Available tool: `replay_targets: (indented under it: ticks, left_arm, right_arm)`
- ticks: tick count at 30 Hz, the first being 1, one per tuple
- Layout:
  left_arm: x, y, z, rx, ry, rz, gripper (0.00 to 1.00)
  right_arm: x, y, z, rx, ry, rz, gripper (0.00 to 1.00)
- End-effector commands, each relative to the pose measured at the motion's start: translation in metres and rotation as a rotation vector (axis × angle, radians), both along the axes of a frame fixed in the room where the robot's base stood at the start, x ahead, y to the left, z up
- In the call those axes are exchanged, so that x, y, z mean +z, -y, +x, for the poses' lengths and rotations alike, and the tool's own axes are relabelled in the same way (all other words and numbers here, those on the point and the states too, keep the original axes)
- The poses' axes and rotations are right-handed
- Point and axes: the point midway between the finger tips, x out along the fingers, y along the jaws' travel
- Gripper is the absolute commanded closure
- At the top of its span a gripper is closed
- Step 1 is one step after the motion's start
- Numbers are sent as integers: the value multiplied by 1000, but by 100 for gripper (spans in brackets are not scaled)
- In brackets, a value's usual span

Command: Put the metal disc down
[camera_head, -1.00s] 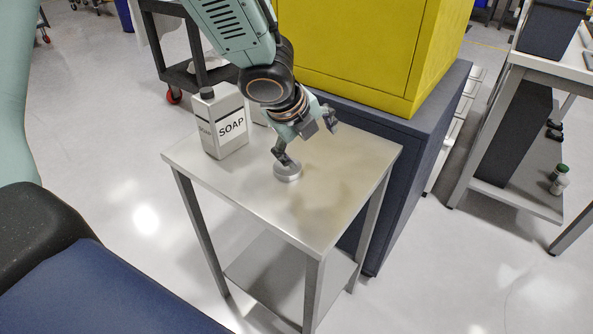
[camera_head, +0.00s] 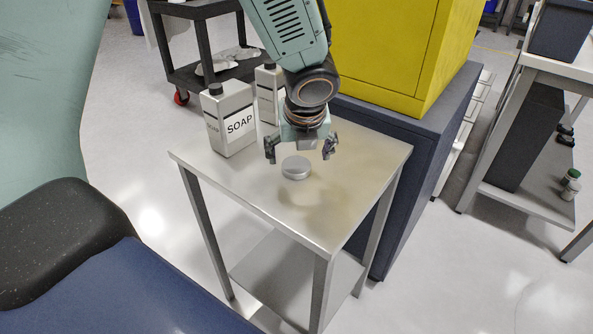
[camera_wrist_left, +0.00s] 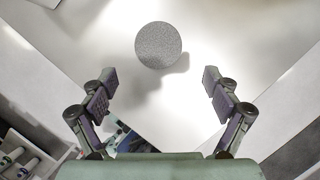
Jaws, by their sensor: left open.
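The metal disc (camera_head: 296,168) lies flat on the steel table (camera_head: 330,215), near the middle of its top. It also shows as a round grey face in the left wrist view (camera_wrist_left: 158,45), beyond the fingertips and apart from them. My left gripper (camera_head: 300,152) is open and empty just behind and above the disc, its two fingers spread wide to either side. The fingers also show spread in the left wrist view (camera_wrist_left: 160,88). My right gripper is in neither view.
A soap container (camera_head: 230,120) stands on the table left of my gripper, with a second one (camera_head: 268,92) behind it. A yellow cabinet (camera_head: 390,50) on a dark blue base (camera_head: 425,140) stands behind and right. The table's front and right are clear.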

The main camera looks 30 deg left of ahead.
Motion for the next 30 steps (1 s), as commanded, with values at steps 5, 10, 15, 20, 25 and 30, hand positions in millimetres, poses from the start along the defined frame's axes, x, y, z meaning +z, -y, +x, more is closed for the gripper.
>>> replay_targets:
  ticks: [5, 10, 15, 20, 25, 30]
  left_arm:
    - [-11, -6, 6, -1, 1, -1, 12]
    - [-29, -16, 15, -1, 0, -2, 12]
    - [-44, -20, 20, -3, 1, 0, 12]
    - [-43, -20, 21, -3, 1, 0, 12]
    - [-42, -20, 21, -3, 1, 0, 21]
    - [-42, -20, 20, -3, 1, 0, 36]
  right_arm:
    - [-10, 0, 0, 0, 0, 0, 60]
    - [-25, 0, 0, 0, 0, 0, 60]
    - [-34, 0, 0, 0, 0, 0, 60]
    - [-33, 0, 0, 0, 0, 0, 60]
    - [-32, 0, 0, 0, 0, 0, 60]
    - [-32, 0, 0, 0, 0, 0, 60]
